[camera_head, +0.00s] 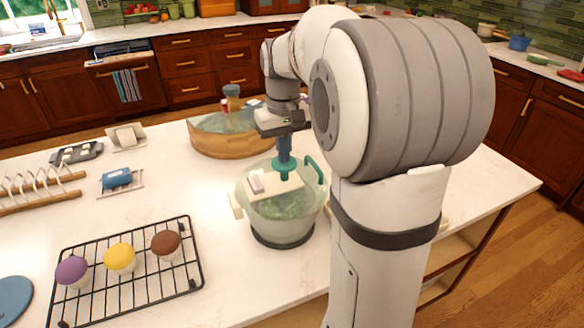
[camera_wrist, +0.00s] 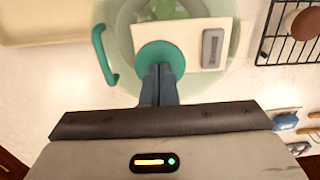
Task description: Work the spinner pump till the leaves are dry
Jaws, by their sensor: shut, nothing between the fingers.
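The salad spinner (camera_head: 287,226) is a clear bowl with a dark base ring and a teal side handle (camera_head: 316,170). Green leaves (camera_head: 290,206) show through its wall. A cream plate (camera_head: 268,188) with a grey bar lies across its top. The teal pump knob (camera_head: 284,164) stands up from the top, and its round disc also shows in the wrist view (camera_wrist: 160,58). My gripper (camera_head: 284,150) is shut and empty, pointing down over the knob. In the wrist view the fingers (camera_wrist: 160,75) overlap the disc; whether they touch it I cannot tell.
A black wire rack (camera_head: 130,268) with purple, yellow and brown-topped cupcakes stands front left. A large wooden-sided tub (camera_head: 218,142) is behind the spinner. A blue sponge (camera_head: 117,178) and a peg rack (camera_head: 40,188) lie at left. The counter between the wire rack and spinner is clear.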

